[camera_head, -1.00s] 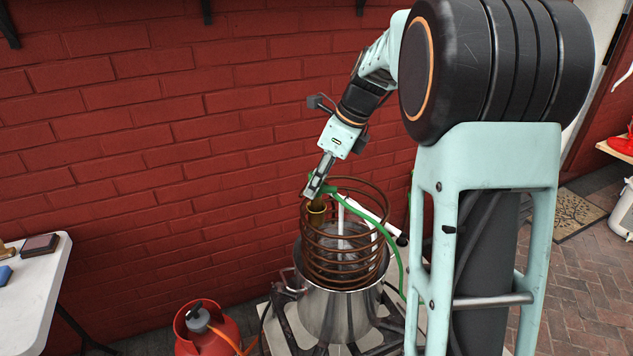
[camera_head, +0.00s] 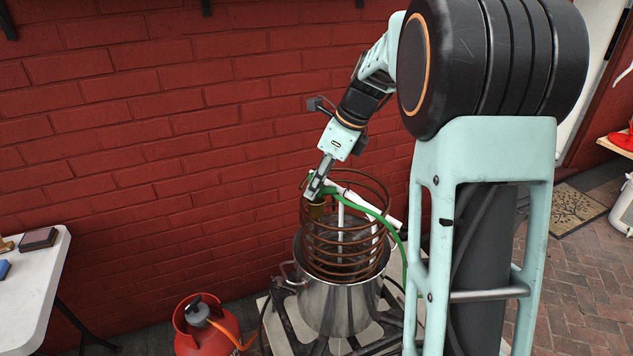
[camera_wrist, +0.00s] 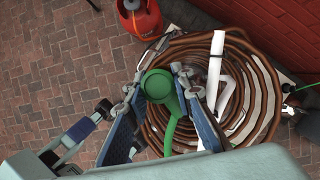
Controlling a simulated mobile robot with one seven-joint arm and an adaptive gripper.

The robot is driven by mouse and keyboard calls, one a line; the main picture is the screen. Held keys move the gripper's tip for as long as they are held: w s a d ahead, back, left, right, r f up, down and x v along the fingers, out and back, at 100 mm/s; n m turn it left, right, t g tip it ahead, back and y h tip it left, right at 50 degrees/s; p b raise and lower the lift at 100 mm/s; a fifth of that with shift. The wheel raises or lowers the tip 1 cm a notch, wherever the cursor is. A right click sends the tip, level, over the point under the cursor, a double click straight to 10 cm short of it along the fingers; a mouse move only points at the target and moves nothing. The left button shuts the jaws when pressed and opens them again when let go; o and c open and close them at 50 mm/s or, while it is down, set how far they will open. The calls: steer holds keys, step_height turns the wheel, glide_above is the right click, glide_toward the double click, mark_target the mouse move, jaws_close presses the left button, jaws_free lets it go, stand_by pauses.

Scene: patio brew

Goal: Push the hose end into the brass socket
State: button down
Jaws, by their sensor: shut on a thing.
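My gripper (camera_head: 317,184) is shut on the green hose end (camera_wrist: 158,84), which sits between the two fingertips in the wrist view. The green hose (camera_head: 368,208) runs from it to the right over the copper coil and down the right side. The brass socket (camera_head: 316,211) stands upright at the coil's upper left, right below my fingertips in the head view. The fingers cover its top, so I cannot tell whether the hose end is inside it or just above. In the wrist view the socket is hidden under the hose end.
The copper coil (camera_head: 345,268) stands in a steel pot (camera_head: 338,308) on a burner stand. A white tube crosses the coil top. A red gas bottle (camera_head: 207,335) is on the floor at left, a white table (camera_head: 35,285) farther left. The brick wall is behind.

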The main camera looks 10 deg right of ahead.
stand_by(0.4)
steer(key=c, duration=1.6)
jaws_free()
steer(key=v, duration=1.2)
steer(key=shift+r, duration=0.1)
step_height(320, 180, up, 7)
steer(key=p, duration=0.8)
steer(key=shift+s, duration=0.1)
